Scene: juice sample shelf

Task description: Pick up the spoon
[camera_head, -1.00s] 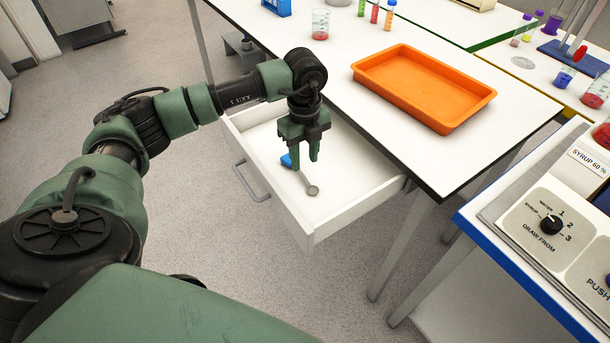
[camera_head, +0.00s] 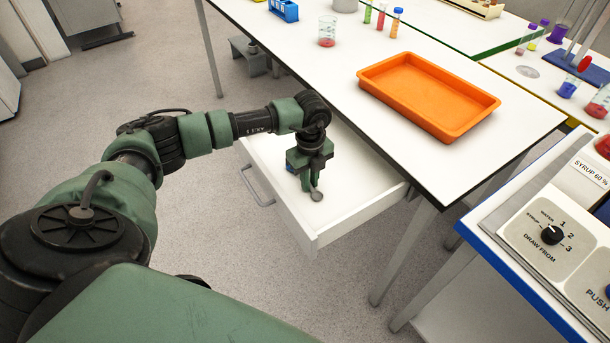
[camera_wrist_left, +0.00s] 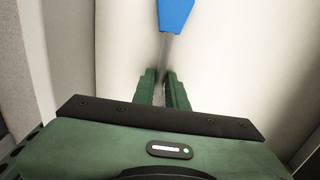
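The spoon has a blue handle (camera_wrist_left: 176,14), a thin metal shaft (camera_wrist_left: 164,48) and a round metal bowl (camera_head: 317,196). It lies low in the open white drawer (camera_head: 360,212). My left gripper (camera_head: 311,187) is down inside the drawer, over the spoon. In the left wrist view its two green fingers (camera_wrist_left: 160,84) stand close together on either side of the shaft, and look shut on it. My right gripper is not in view.
The white table (camera_head: 345,65) is above and behind the drawer. It bears an orange tray (camera_head: 431,112), a beaker (camera_head: 327,32) with red liquid and several small tubes. A syrup dispenser panel (camera_head: 545,240) stands at the right. The drawer's walls surround the gripper.

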